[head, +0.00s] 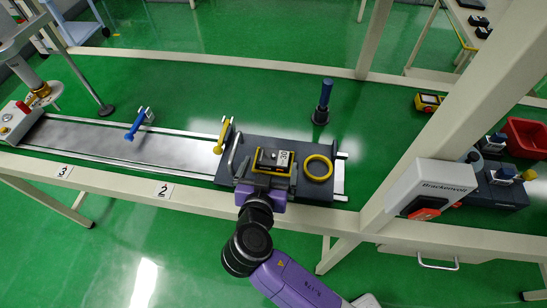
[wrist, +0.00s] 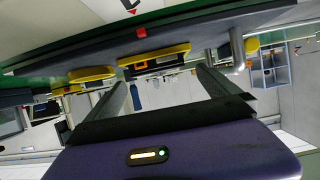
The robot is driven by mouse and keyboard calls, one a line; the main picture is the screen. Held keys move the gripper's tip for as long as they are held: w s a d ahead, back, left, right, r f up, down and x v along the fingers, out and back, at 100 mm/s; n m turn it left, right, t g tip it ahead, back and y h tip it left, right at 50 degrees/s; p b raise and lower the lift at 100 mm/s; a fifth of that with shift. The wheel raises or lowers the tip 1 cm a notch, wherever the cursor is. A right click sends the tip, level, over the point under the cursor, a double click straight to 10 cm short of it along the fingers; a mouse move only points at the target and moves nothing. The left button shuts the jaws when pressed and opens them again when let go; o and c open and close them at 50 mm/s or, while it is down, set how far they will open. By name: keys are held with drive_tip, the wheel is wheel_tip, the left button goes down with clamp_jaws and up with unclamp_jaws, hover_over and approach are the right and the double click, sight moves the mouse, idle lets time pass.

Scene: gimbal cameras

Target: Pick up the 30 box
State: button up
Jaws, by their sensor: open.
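The 30 box (head: 283,157) is a small dark box with a white label reading 30 and yellow edging, on the dark grey plate (head: 318,186) at the right end of the rail track. My purple gripper (head: 268,178) is at the near side of the box in the head view, overlapping its front. In the wrist view the two dark fingers of my gripper (wrist: 165,80) are spread with nothing between them. A yellow and black thing (wrist: 155,57) shows beyond the fingertips, apparently the box's edge. Whether the fingers reach around the box cannot be told.
A yellow ring (head: 318,168) lies right of the box. A yellow-handled clamp (head: 222,136) stands to its left, and a blue-handled post (head: 324,103) behind. A white Brackenvolt unit (head: 430,188) and a slanted beam (head: 465,75) are at the right.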

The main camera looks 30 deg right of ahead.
sight(274, 155)
drive_tip(key=x, duration=0.4)
drive_tip(key=shift+d+p, duration=0.15)
drive_tip(key=shift+p, duration=0.15)
drive_tip(key=shift+c, duration=0.4)
drive_tip(key=c, duration=1.5)
